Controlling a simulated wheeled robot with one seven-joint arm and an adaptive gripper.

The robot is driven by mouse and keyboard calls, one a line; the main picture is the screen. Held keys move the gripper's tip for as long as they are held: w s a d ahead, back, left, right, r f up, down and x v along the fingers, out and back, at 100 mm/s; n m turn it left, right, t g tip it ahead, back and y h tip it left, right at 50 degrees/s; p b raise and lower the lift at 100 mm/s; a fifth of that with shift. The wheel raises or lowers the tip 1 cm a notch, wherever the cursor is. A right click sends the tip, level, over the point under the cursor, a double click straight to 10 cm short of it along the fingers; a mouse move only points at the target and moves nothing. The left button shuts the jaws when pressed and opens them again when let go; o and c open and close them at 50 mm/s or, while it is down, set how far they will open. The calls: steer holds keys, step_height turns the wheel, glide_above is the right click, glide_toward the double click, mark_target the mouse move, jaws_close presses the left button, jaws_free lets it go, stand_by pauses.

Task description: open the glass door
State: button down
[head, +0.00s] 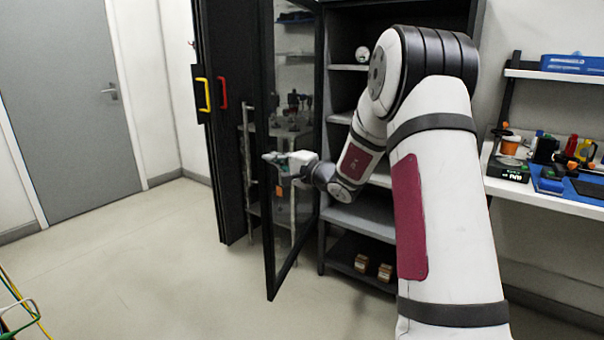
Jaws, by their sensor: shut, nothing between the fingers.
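The glass door (269,225) has a black frame and a clear pane. It stands swung out from the dark cabinet (372,213), its free edge towards me, with the shelves exposed at its right. A pale upright bar (248,175), perhaps the handle, shows just left of the frame's free edge. My gripper (272,158) is shut and empty at about mid-height of the door, pointing left. It overlaps the pane and frame in the picture; I cannot tell whether it touches them. My forearm hides part of the cabinet's shelves.
Dark panels with a yellow handle (203,94) and a red handle (223,92) stand left of the door. Small boxes (372,268) sit on the low shelf. A cluttered bench (545,195) is at right. The floor (150,265) at left is clear; cables lie at its near-left edge.

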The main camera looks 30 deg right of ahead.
mark_target(248, 156)
steer(key=w+a+b, duration=0.1)
steer(key=w, duration=0.1)
steer(key=w+a+b, duration=0.1)
steer(key=w+a, duration=0.1)
steer(key=w+a+b, duration=0.1)
steer(key=w+a, duration=0.1)
steer(key=shift+w, duration=0.25)
